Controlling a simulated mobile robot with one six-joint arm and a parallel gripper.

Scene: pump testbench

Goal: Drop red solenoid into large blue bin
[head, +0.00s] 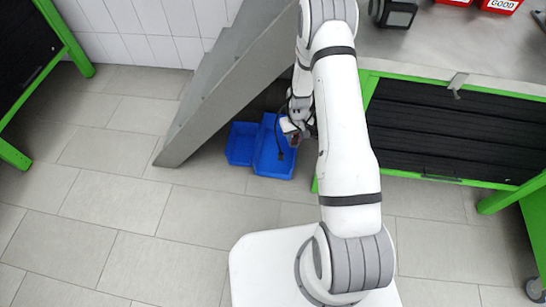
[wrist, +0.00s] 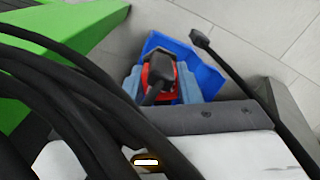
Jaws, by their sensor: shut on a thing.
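The red solenoid (wrist: 172,70) with its black top is held between the two grey-blue fingers of my gripper (wrist: 160,84) in the wrist view. In the head view my gripper (head: 296,136) is over the right side of the larger blue bin (head: 268,160), which stands on the floor. A blue bin wall (wrist: 207,73) shows behind and below the solenoid in the wrist view. The solenoid is small and dark in the head view, and the gripper and arm hide part of the bin. The height above the bin is hard to tell.
A smaller blue bin (head: 239,146) stands against the large one's left side. A grey slanted panel (head: 225,80) rises at the left and behind. A green-framed bench (head: 450,85) is at the right. Black cables (wrist: 75,90) cross the wrist view. The floor in front is clear.

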